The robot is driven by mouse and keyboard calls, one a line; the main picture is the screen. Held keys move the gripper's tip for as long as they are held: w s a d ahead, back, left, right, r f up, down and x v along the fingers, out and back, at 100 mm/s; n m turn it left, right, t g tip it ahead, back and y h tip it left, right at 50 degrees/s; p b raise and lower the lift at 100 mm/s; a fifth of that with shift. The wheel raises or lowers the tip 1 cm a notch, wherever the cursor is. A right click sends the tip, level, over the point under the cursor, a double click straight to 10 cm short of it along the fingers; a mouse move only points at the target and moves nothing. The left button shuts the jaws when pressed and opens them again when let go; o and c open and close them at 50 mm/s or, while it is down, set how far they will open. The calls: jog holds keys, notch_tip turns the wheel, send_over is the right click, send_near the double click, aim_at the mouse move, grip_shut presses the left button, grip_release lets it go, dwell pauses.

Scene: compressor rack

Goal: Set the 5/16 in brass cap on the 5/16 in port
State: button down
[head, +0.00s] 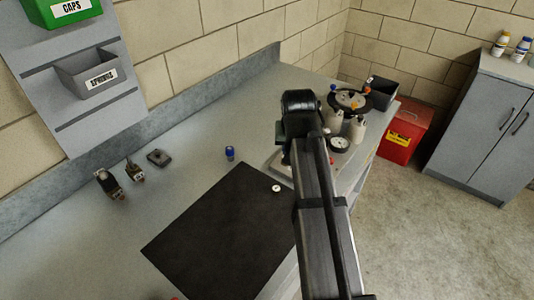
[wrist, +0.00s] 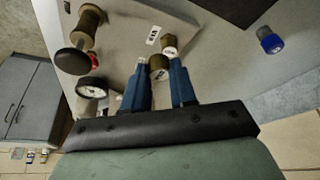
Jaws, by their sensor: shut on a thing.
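My gripper (wrist: 158,72) shows in the wrist view with its two blue fingers shut on a small brass cap (wrist: 157,64) between the tips. The held cap is over or close to a pale plate (wrist: 120,25). Just beyond it stands a brass piece with a pale, marked top (wrist: 169,44); its size marking is too small to read. I cannot tell whether the held cap touches that piece or the plate. The 5/16 in port cannot be made out for sure. In the head view my arm hides the gripper, the cap and much of the plate (head: 281,167).
Beside the gripper are a gauge (wrist: 92,88) and a dark-topped brass fitting (wrist: 85,35). A blue-topped piece (head: 230,153) and a white disc (head: 276,188) lie near or on the black mat (head: 215,235). Dark fittings (head: 108,183) stand left. A loaded round stand (head: 350,99) is behind.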

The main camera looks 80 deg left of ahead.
jog(key=shift+n, duration=0.3)
jog(key=w+a, duration=0.1)
jog(key=a, duration=0.1)
jog(key=w+a, duration=0.2)
jog(key=a, duration=0.1)
jog(key=w+a, duration=0.1)
jog(key=a, duration=0.2)
jog(key=shift+w+a+r, duration=0.15)
jog(key=shift+w, duration=0.05)
jog(key=shift+s+n+g, duration=0.1)
jog(key=shift+n+g, duration=0.2)
jog(key=shift+n, duration=0.2)
jog(key=shift+f, duration=2)
jog(key=shift+f, duration=1.05)
